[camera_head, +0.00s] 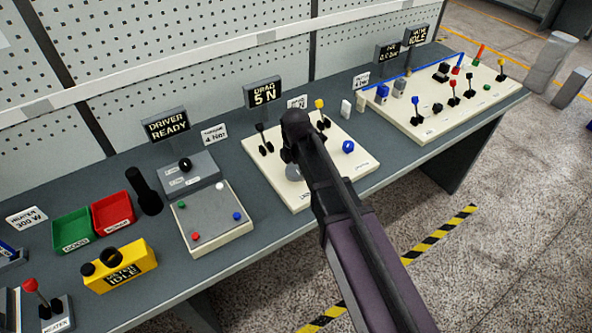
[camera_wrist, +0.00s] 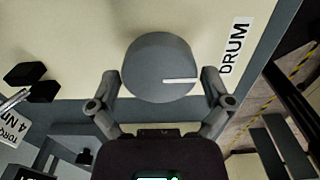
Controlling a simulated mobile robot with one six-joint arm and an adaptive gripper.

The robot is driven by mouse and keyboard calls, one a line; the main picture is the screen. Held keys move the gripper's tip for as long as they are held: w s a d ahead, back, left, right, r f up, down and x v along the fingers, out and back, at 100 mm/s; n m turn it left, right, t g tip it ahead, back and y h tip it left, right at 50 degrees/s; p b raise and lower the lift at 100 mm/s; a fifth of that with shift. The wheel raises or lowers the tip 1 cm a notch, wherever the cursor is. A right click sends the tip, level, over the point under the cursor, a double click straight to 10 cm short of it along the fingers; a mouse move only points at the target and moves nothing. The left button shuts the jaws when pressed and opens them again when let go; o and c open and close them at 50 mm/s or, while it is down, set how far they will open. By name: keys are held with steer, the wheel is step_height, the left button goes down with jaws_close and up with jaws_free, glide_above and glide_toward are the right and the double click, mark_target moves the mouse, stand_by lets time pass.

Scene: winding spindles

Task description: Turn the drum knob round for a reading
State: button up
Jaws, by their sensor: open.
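The drum knob (camera_wrist: 155,62) is a round grey disc with a white line on its face, pointing right in the wrist view. The DRUM label (camera_wrist: 234,46) is beside it on the cream panel (camera_wrist: 70,50). My gripper (camera_wrist: 160,77) is open, with one finger at each side of the knob's lower part; I cannot tell whether they touch it. In the head view my gripper (camera_head: 293,150) is over the left part of the cream panel, and the knob (camera_head: 293,172) is mostly hidden behind it. The DRAG display (camera_head: 263,93) behind reads 5 N.
Black levers (camera_head: 264,138) stand left of my gripper, yellow-topped levers (camera_head: 321,113) and a blue knob (camera_head: 348,146) to its right. A grey box (camera_head: 212,218) with coloured buttons is further left. A larger lever panel (camera_head: 430,127) is at the right.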

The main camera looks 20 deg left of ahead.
steer(key=c, duration=0.8)
